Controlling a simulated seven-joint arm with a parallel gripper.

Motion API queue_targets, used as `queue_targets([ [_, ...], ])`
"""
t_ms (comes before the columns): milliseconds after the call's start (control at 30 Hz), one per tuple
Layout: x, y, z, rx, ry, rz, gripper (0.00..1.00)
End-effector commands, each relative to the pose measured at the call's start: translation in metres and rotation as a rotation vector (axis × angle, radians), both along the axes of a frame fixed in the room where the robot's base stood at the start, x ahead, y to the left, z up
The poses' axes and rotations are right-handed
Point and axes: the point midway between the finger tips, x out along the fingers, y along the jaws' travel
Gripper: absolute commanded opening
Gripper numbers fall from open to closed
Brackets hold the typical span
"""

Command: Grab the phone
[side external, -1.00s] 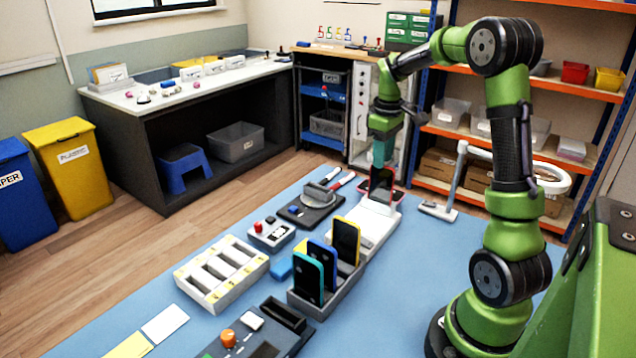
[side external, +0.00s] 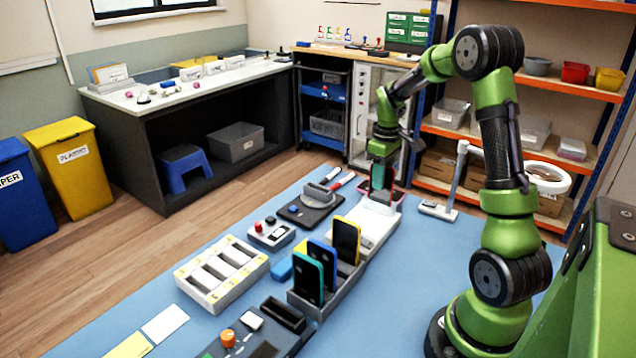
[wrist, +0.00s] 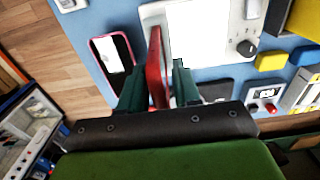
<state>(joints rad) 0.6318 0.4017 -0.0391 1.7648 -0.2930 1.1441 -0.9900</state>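A red phone (wrist: 156,70) stands on edge between the two fingers of my gripper (wrist: 160,92) in the wrist view. The fingers are dark green, one on each side of it. A narrow gap seems to show on the right finger's side, so the gripper looks open around the phone. In the side view my gripper (side external: 379,186) is low over the far end of the white device (side external: 372,226), and its fingers hide most of the red phone. A phone with a pink rim (wrist: 113,53) lies flat to the left in the wrist view.
A grey rack (side external: 325,296) holds several upright phones nearer the camera. A white slotted tray (side external: 222,272) and a small box with a red button (side external: 270,234) stand to its left. A magnifier lamp (side external: 452,190) stands right of my gripper.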

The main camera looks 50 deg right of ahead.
Motion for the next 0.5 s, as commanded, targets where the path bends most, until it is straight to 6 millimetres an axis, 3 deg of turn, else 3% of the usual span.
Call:
queue_targets([
  [33, 0.0, 0.0, 0.0001, 0.0, 0.0, 0.0, 0.27],
  [200, 0.0, 0.0, 0.0003, 0.0, 0.0, 0.0, 0.01],
  [500, 0.0005, -0.0004, 0.0059, -0.002, -0.003, 0.0, 0.0],
])
